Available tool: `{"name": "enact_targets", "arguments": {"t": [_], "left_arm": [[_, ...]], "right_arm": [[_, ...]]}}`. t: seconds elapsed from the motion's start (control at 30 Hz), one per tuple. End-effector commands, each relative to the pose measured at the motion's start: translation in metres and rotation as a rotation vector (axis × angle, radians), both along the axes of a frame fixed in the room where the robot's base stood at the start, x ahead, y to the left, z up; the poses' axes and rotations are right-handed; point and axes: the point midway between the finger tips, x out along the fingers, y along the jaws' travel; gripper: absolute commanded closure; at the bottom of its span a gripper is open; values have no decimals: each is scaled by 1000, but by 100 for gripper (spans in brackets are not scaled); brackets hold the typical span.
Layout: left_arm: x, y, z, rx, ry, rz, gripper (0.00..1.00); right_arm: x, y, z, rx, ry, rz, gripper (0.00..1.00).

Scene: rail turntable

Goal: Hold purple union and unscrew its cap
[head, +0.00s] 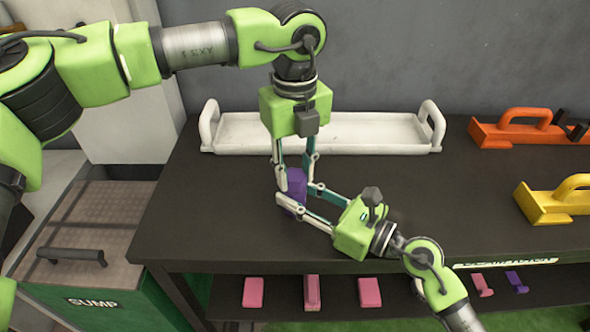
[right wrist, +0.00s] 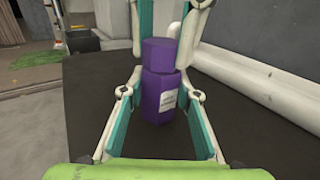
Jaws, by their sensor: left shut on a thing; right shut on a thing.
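The purple union (head: 292,187) stands upright near the left end of the dark bench in the head view. In the right wrist view its body (right wrist: 156,98) carries a white label, and its six-sided cap (right wrist: 156,52) sits on top. My left gripper (head: 294,178) reaches down from above and is shut on the union's upper part, at the cap. My right gripper (head: 296,195) comes in from the right and is shut on the body below. The fingers of both grippers hide parts of the union in the head view.
A white handled tray (head: 370,131) lies behind the grippers. An orange handled block (head: 490,134) and a yellow one (head: 540,207) are at the right. Pink pieces (head: 255,291) lie on the shelf below. A green sump box (head: 110,300) stands left. The bench middle is clear.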

Motion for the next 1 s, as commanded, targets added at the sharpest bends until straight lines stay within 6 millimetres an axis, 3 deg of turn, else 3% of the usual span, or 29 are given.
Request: {"name": "enact_targets", "arguments": {"t": [0.17,0.2,0.27,0.8,1.0], "left_arm": [[0,0,-2,1,0,0,95],[0,0,-2,1,0,0,65],[0,0,-2,1,0,-1,53],[0,0,0,0,0,-2,50],[0,0,10,0,-1,-2,50]], "right_arm": [[-1,1,1,2,0,4,100],[-1,1,1,2,0,4,100],[-1,1,1,3,-1,4,100],[0,0,1,2,-1,0,100],[0,0,1,2,-1,0,100]]}}
